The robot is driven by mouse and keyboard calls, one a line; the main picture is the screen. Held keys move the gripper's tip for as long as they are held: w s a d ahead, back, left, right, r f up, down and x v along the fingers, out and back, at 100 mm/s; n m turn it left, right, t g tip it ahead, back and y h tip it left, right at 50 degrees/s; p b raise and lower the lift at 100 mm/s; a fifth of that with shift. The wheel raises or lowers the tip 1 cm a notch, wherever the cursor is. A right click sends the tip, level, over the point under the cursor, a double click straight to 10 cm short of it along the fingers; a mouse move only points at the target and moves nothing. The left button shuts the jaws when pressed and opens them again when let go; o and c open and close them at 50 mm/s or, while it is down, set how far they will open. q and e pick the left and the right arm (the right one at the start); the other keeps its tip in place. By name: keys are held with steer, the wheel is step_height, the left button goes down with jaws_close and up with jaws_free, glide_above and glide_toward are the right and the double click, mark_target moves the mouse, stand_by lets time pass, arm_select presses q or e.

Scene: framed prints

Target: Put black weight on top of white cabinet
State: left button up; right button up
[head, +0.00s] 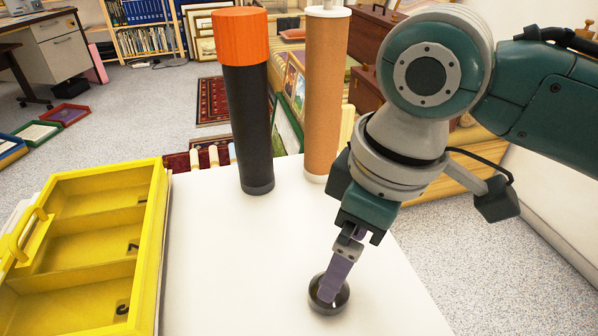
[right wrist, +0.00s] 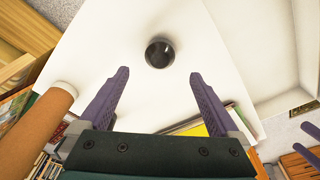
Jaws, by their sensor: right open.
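The black weight (head: 328,298) is a small, dark, shiny round piece. It rests on a flat white top (head: 225,270), which looks like the top of a white cabinet; its sides are hidden. My right gripper (head: 332,283) points down at the weight, its purple fingers overlapping it in the head view. In the right wrist view the gripper (right wrist: 159,75) is open and empty. There the weight (right wrist: 159,53) lies just beyond the fingertips, centred between them and not gripped.
A black tube with an orange cap (head: 245,120) and a brown tube (head: 325,95) stand at the back. The middle of the top is clear. A desk with drawers (head: 60,50) stands far left.

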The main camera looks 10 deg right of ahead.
steer(key=s+a+r+m+t+y, duration=0.1)
steer(key=s+a+r+m+y, duration=0.15)
steer(key=s, duration=0.55)
steer(key=s+d+m+t+h, duration=0.1)
steer(key=s+d+m+h, duration=0.2)
steer(key=s+d+m, duration=0.2)
steer(key=s+d, duration=0.2)
steer(key=d, duration=0.2)
steer(key=shift+s+d+p, duration=0.25)
steer(key=shift+d+p, duration=0.05)
steer(key=shift+p, duration=0.1)
steer(key=shift+r+h, duration=0.1)
steer(key=shift+h, duration=0.15)
